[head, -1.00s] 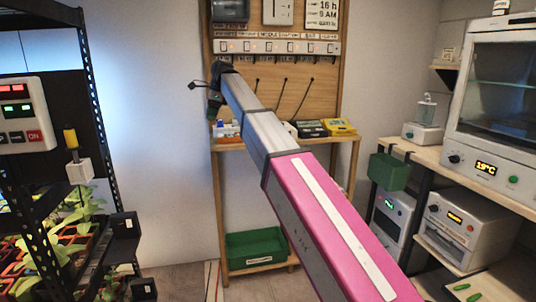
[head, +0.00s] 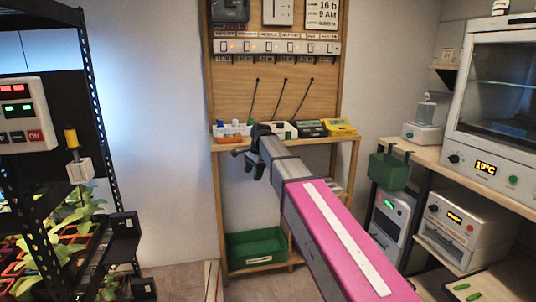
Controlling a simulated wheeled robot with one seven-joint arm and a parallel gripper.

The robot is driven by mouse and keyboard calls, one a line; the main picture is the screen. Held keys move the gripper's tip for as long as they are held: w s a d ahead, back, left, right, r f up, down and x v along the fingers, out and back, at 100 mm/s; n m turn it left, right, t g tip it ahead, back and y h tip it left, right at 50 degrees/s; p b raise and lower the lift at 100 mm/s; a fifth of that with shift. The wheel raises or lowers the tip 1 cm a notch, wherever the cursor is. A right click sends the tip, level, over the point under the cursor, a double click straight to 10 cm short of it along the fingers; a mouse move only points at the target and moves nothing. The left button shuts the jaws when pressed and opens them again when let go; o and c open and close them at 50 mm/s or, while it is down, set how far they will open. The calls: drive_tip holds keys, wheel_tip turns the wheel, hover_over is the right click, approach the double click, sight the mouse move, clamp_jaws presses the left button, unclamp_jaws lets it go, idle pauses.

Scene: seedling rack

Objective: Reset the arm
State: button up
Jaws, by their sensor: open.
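My arm reaches forward from the bottom right, with a pink section close to the camera and a grey section beyond it. My gripper (head: 240,158) is at the far end of the arm, small and dark. It is open, and I see nothing held in it. It hangs in front of the wooden bench shelf, just below the tabletop level in the picture. The fingertips are partly hidden by their own size and angle.
A black seedling rack (head: 95,150) with plants stands at left. The wooden bench (head: 348,155) holds small boxes, with a green crate (head: 257,249) below. White wall is clear between rack and bench.

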drive_tip(key=s+d+f+n+h, duration=0.1)
drive_tip(key=s+d+f+n, duration=0.4)
drive_tip(key=s+d+f, duration=0.6)
drive_tip(key=s+d+f+n+h, duration=0.1)
drive_tip(key=s+d+f+n, duration=0.4)
drive_tip(key=s+d+f, duration=0.7)
wheel_tip(320, 180, down, 5)
drive_tip(key=shift+s+d+f, duration=0.1)
drive_tip(key=shift+s+d, duration=0.1)
drive_tip(key=shift+d, duration=0.95)
